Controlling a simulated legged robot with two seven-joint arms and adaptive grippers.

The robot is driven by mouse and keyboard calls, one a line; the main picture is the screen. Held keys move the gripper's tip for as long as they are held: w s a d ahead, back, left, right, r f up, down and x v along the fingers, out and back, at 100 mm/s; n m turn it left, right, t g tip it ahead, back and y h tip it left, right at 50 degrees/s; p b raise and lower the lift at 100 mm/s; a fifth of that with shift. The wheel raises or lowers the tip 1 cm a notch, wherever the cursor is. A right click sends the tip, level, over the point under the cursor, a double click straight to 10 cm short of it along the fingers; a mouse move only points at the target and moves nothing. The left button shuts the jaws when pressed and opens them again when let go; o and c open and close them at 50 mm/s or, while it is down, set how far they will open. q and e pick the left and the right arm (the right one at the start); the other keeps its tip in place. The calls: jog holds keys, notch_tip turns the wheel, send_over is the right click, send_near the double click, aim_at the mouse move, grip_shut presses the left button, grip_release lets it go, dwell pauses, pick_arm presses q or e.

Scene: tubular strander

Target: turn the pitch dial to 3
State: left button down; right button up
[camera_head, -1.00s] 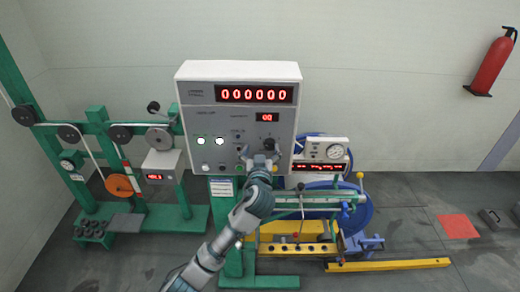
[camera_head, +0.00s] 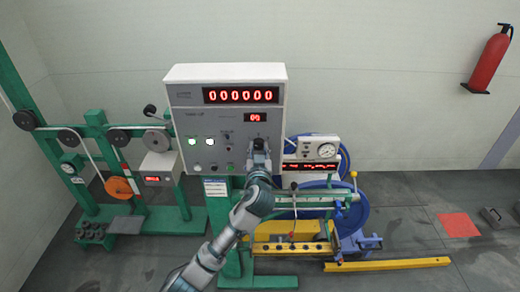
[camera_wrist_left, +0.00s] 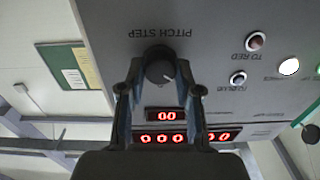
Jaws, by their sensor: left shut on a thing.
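The pitch dial (camera_wrist_left: 159,66) is a round dark knob on the grey panel, under the label PITCH STEP, which reads upside down in the wrist view. A light mark shows on its face towards the lower right in that view. My left gripper (camera_wrist_left: 160,72) is shut on the dial, one finger on each side of it. In the head view my left gripper (camera_head: 260,147) covers most of the dial on the right part of the panel. A small red display (camera_head: 258,118) above it reads 00. My right gripper is not in view.
The control cabinet (camera_head: 190,122) carries a large red display (camera_head: 241,95) reading zeros, and lit buttons to the left. A gauge box (camera_head: 312,150) stands close on the right. A green frame with pulleys (camera_head: 95,130) is at the left.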

pick_arm(q)
jog(key=shift+f+m, duration=0.15)
jog(key=shift+m, duration=0.15)
jog(key=shift+a+m+p, duration=0.15)
jog(key=shift+m+p, duration=0.55)
jog(key=shift+p, duration=0.05)
jog(key=shift+m+p, duration=0.65)
jog(key=shift+m, duration=0.15)
jog(key=shift+m+p, duration=0.75)
jog(key=shift+m, duration=0.25)
jog(key=m+p, duration=0.2)
jog(key=shift+m, duration=0.3)
jog(key=m+p, duration=0.3)
jog(key=shift+m, duration=0.3)
jog(key=m+p, duration=0.2)
jog(key=m, duration=0.1)
jog(key=shift+m+p, duration=0.4)
jog(key=m, duration=0.2)
jog(key=shift+f+m+p, duration=0.15)
jog(key=shift+m+p, duration=0.15)
jog(key=shift+p, duration=0.05)
jog(key=m, duration=0.3)
jog(key=shift+m, duration=1.2)
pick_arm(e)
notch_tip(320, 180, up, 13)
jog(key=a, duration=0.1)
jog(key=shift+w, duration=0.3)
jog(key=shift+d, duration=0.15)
